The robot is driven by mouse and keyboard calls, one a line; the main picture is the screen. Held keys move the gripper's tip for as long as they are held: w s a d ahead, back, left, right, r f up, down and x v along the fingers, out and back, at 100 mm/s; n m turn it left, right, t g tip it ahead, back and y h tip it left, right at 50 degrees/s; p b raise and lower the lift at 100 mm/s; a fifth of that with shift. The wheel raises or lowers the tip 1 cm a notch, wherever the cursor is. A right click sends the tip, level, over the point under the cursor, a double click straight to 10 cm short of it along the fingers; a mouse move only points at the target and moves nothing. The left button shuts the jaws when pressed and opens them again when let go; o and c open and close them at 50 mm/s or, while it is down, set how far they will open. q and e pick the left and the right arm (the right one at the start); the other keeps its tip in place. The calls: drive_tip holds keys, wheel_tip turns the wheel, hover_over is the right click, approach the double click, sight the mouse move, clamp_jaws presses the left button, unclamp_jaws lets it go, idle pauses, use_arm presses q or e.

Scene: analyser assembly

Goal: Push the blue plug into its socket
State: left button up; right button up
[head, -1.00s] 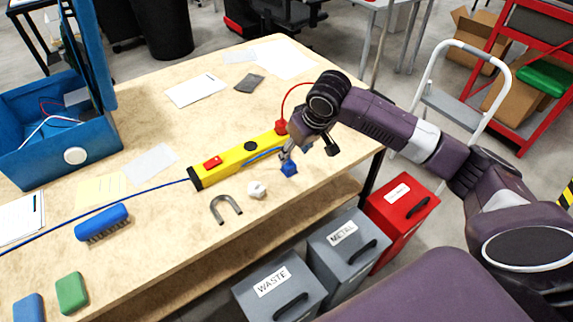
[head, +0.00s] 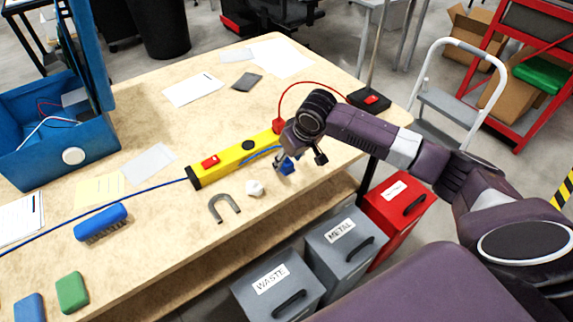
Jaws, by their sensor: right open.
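The blue plug (head: 287,168) is at the right end of the yellow device (head: 232,162), near the table's front right edge. A short blue cable (head: 262,153) runs along the device towards it. My right gripper (head: 299,160) is open, with one finger close above or beside the plug and the other apart to the right. I cannot tell whether it touches the plug. The wrist hides part of the device's right end, and I cannot make out the blue plug's socket. My left gripper is not in view.
A red plug (head: 279,125) with a red cable sits at the device's far end, the cable reaching a black box (head: 369,99). A white nut (head: 254,187), a grey horseshoe magnet (head: 224,207) and a blue brush (head: 101,222) lie nearby. Bins stand below the table edge.

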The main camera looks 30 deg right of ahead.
drive_tip(key=shift+x, duration=1.15)
drive_tip(key=c, duration=1.2)
